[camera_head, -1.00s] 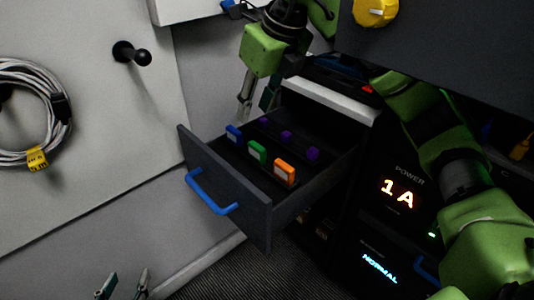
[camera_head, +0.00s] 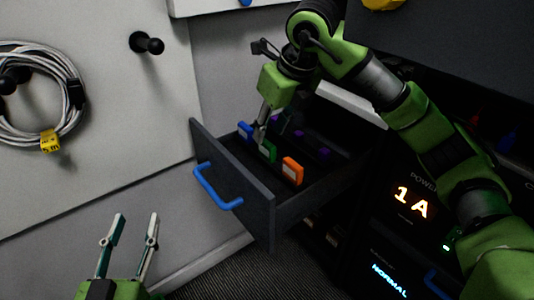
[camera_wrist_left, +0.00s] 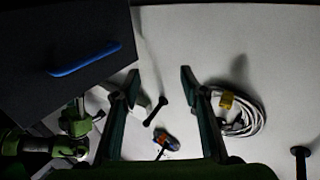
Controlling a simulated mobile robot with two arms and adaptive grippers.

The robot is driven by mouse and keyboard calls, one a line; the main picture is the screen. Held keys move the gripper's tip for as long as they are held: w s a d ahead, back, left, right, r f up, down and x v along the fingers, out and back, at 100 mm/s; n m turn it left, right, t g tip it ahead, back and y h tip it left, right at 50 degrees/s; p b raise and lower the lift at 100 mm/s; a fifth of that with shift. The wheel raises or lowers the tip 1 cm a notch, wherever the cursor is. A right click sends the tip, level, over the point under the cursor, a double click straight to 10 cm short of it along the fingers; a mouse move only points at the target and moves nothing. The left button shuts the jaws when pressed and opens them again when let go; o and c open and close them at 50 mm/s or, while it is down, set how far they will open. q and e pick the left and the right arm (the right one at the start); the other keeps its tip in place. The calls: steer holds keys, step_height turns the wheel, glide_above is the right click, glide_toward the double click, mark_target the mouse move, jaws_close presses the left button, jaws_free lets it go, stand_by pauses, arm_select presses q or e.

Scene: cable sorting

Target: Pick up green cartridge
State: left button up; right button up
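The green cartridge (camera_head: 268,152) stands in the open drawer, between a blue cartridge (camera_head: 245,131) and an orange cartridge (camera_head: 292,171). My right gripper (camera_head: 268,132) points down into the drawer at the green cartridge's upper part. Its two fingers look apart; I cannot tell whether they touch the cartridge. They partly cover its top and back. My left gripper (camera_head: 136,219) is open and empty at the lower left, well away from the drawer. Its open fingers also show in the left wrist view (camera_wrist_left: 192,80).
The drawer (camera_head: 232,190) has a blue handle (camera_head: 216,187) and dark side walls around the cartridges. Purple pieces (camera_head: 310,144) sit farther back in it. A coiled cable (camera_head: 70,100) and a black peg (camera_head: 147,43) are on the left wall panel.

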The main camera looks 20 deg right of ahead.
mark_target(268, 143)
steer(key=x, duration=0.1)
steer(key=b+x, duration=0.1)
steer(key=x, duration=0.2)
steer(key=shift+s+f+b, duration=0.25)
steer(key=shift+f+b, duration=0.15)
steer(key=shift+f, duration=0.1)
steer(key=shift+w+f, duration=0.15)
steer(key=shift+f, duration=0.05)
arm_select(q)
step_height(268, 143, up, 10)
steer(key=s+t+h, duration=0.1)
steer(key=s+t, duration=0.1)
steer(key=t, duration=0.3)
steer(key=shift+s+d+f+h, duration=0.25)
steer(key=shift+s+d+h, duration=0.05)
steer(key=shift+h, duration=0.1)
arm_select(e)
jaws_close()
